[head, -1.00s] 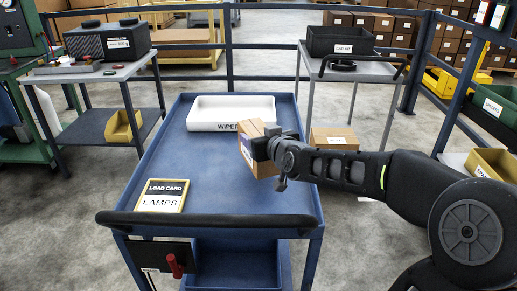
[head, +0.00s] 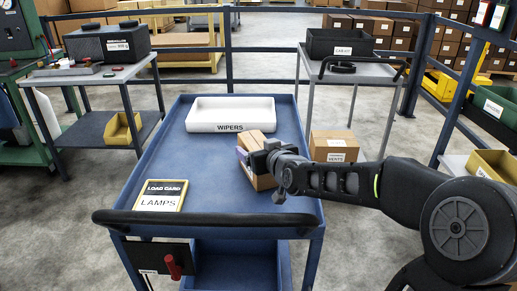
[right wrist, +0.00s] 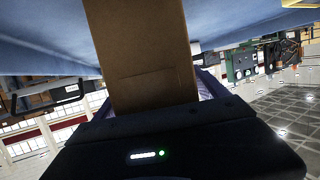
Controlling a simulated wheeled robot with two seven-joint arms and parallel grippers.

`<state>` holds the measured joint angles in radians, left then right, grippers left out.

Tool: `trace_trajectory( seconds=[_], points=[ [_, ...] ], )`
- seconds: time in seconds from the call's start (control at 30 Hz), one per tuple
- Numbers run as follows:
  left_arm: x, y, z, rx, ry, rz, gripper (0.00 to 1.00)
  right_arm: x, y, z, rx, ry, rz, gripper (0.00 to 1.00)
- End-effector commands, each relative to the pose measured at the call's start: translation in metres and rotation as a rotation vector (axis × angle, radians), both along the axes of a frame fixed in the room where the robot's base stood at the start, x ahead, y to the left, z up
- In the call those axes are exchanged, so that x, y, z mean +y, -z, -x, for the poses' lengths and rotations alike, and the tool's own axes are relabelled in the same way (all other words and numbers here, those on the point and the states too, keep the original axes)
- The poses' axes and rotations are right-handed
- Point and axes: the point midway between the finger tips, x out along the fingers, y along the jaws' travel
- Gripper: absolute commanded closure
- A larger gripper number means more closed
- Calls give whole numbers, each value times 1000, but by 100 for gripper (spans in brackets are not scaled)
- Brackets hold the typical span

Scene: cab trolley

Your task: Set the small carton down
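The small brown carton (head: 262,182) is at the right side of the blue trolley's top (head: 205,178), tilted in the head view. My right gripper (head: 266,158) reaches in from the right and is shut on it; its fingers are partly hidden against the carton. In the right wrist view the carton (right wrist: 150,60) fills the upper middle, directly in front of the gripper body. I cannot tell whether its underside touches the trolley top. My left gripper is not in view.
A white tray labelled WIPERS (head: 231,114) stands at the trolley's far end. A LOAD CARD LAMPS sign (head: 161,196) lies at the near left. The trolley handle (head: 205,218) crosses the front. Another carton (head: 334,146) is beyond the right edge. The trolley's middle is clear.

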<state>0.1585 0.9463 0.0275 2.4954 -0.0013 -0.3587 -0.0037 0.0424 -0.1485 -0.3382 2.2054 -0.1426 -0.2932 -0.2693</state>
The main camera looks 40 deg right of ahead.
Motion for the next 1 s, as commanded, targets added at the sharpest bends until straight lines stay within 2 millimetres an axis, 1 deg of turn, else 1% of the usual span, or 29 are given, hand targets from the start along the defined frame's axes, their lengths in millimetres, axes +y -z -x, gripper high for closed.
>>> trace_trajectory(
  seconds=[0.23, 0.37, 0.47, 0.7, 0.8, 0.9, 1.0],
  points=[
    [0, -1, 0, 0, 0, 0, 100, 0, -1, 0, 0, 0, 0, 17],
    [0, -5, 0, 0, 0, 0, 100, 0, -5, 2, 0, 0, -1, 17],
    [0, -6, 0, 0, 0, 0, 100, 2, -9, 13, -2, 0, 0, 17],
    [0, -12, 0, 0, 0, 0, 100, 11, -20, 49, -2, 1, 0, 17],
    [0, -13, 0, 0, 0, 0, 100, 14, -24, 61, -2, 1, 0, 17],
    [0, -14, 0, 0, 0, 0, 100, 16, -25, 68, -1, 1, 1, 17],
    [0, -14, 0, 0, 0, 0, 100, 17, -25, 70, 1, 0, 0, 17]
  ],
)
